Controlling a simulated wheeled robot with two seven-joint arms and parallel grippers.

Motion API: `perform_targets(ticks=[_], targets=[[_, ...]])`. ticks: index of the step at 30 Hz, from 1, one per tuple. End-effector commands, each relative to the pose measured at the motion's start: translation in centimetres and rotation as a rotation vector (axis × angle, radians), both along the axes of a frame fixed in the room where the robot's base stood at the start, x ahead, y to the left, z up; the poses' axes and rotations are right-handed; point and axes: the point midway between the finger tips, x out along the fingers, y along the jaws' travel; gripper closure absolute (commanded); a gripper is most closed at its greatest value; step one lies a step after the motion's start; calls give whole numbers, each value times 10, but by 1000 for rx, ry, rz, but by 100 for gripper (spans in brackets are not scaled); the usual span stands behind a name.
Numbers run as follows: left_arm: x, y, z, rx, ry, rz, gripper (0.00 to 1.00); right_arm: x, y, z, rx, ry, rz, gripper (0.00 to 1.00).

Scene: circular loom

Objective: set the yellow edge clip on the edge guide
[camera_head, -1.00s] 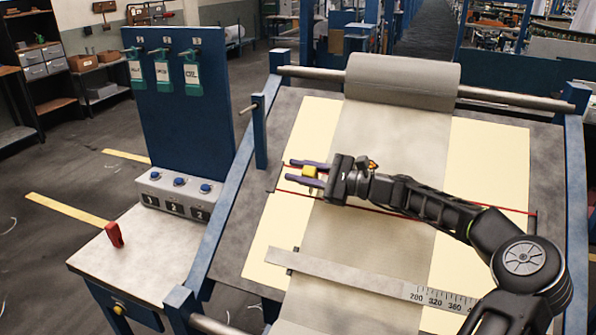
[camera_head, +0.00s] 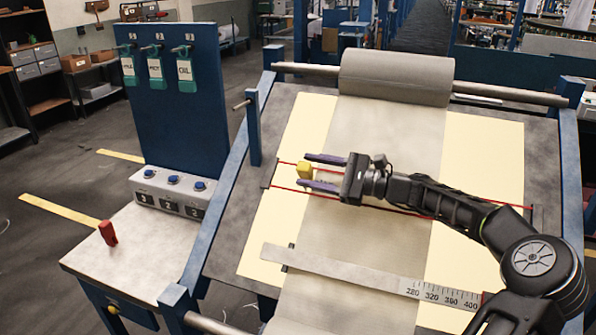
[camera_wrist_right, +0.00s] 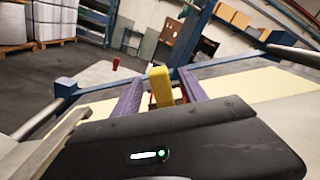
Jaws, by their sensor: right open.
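The yellow edge clip (camera_head: 304,169) sits near the left edge of the grey cloth, beside the red lines (camera_head: 288,189) that run across it. My right gripper (camera_head: 308,171) is open, with its two purple fingertips on either side of the clip and gaps showing. The wrist view also shows the clip (camera_wrist_right: 160,86) standing upright between the fingers. I cannot tell which part is the edge guide, or exactly how the clip is seated on it. My left gripper is not in view.
A metal ruler strip (camera_head: 345,269) lies across the cloth in front. The cloth roll (camera_head: 395,76) is at the back. A blue frame rail (camera_head: 222,190) and a post (camera_head: 254,128) stand at left. A button box (camera_head: 172,190) and a red-handled item (camera_head: 107,232) are on the side table.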

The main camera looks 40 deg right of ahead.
Motion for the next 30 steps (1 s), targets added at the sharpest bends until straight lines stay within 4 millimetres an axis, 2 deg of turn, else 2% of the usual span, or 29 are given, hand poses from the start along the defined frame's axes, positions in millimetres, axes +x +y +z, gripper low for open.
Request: perform_targets(ticks=[3,8,30], targets=[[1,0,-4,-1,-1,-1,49,-15,-11,-2,-2,2,-3,50],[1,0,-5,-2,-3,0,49,-24,-17,0,0,1,-1,50],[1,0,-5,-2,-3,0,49,-25,-17,0,0,0,0,50]])
